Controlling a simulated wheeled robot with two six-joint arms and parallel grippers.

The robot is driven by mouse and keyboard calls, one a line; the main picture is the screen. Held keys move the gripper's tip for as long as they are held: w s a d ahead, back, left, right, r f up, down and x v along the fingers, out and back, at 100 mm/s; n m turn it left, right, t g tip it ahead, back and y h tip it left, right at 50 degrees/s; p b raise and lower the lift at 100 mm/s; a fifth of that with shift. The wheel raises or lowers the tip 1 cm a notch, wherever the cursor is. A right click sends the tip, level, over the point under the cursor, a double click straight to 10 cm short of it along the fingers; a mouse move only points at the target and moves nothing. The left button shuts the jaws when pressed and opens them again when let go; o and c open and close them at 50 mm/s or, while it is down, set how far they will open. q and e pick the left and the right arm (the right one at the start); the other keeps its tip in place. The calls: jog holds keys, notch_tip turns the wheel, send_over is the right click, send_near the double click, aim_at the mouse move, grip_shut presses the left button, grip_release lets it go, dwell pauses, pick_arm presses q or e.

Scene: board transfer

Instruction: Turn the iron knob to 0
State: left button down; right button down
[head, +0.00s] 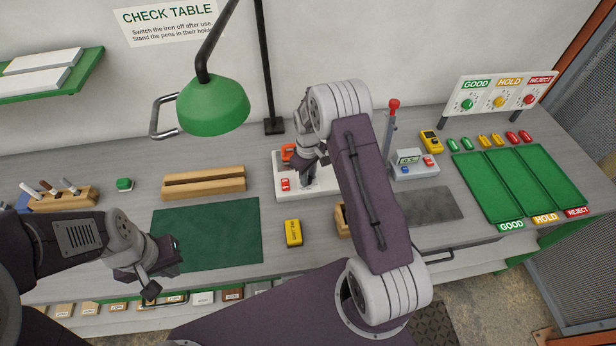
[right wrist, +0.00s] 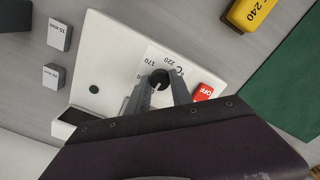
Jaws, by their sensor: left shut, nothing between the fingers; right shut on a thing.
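The white iron station (head: 280,167) stands at the middle back of the bench. In the right wrist view its panel (right wrist: 105,50) carries a round black knob (right wrist: 160,78), with 170 and 220 readable on the dial beside it. A pale mark shows on the knob, but I cannot tell which value it points at. My right gripper (right wrist: 157,90) is shut on the knob, one finger on each side. In the head view my right gripper (head: 308,180) hides the knob. My left gripper (head: 160,278) is shut and empty, over the front edge near the green mat.
An orange part (head: 288,152) is behind the station. A yellow block (head: 293,232) lies in front. The green lamp (head: 213,106) hangs at left; the green mat (head: 205,235) is clear.

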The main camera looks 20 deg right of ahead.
jog(key=shift+w+r+n, duration=0.15)
jog(key=shift+n, duration=0.45)
jog(key=c, duration=1.2)
grip_release()
jog(key=shift+o, duration=0.3)
notch_tip(320, 180, up, 9)
jog(key=b, duration=0.2)
